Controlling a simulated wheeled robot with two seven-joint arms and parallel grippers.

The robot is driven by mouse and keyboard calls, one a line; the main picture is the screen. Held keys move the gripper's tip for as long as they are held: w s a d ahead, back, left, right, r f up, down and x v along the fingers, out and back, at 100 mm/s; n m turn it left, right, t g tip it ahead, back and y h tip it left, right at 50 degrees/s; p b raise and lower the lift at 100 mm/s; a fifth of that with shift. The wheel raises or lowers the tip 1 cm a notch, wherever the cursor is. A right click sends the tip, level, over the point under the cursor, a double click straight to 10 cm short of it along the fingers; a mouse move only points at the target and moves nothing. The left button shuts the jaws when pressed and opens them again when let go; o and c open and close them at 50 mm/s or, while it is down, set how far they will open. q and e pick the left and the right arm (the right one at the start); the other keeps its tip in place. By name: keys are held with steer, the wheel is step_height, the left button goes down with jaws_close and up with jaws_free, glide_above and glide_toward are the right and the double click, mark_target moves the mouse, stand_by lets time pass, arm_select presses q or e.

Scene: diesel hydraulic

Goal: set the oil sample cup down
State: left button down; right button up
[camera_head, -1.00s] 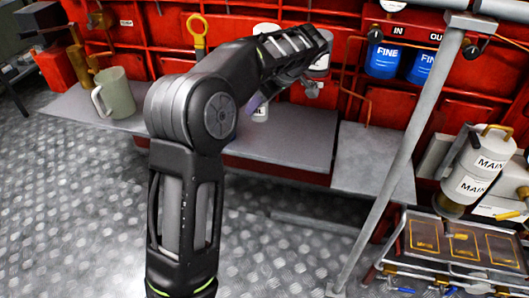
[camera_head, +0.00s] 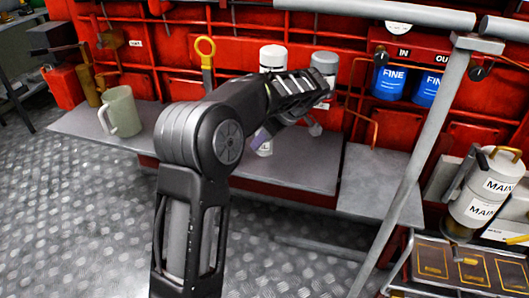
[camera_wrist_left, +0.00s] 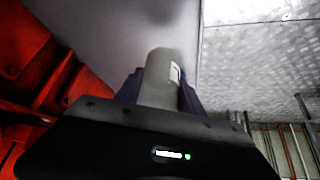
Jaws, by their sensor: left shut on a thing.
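My left arm reaches up from the bottom of the head view and bends to the right over the grey shelf (camera_head: 300,165). My left gripper (camera_head: 262,138) is mostly hidden by its own wrist there; one purple finger shows. In the left wrist view, the purple fingers of the gripper (camera_wrist_left: 160,90) are shut on the oil sample cup (camera_wrist_left: 158,78), a pale grey cylinder with a small light label. The shelf surface (camera_wrist_left: 130,40) lies beyond it. I cannot tell whether the cup touches the shelf. My right gripper is out of view.
A grey-green mug (camera_head: 122,112) stands at the shelf's left end. A white-capped bottle (camera_head: 272,58) and a grey-capped bottle (camera_head: 323,62) stand behind my wrist. A grey post (camera_head: 415,165) crosses on the right. The shelf's right part (camera_head: 375,185) is clear.

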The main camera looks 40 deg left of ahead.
mark_target(265, 150)
arm_select(q)
steer(key=shift+f+b, duration=0.6)
steer(key=shift+f, duration=1.85)
steer(key=shift+f, duration=0.1)
steer(key=shift+f, duration=0.15)
steer(key=c, duration=0.7)
jaws_free()
steer(key=shift+r, duration=0.4)
steer(key=p+v, duration=0.2)
steer(key=v, duration=0.9)
steer(key=shift+d+r, duration=0.25)
steer(key=shift+r, duration=0.05)
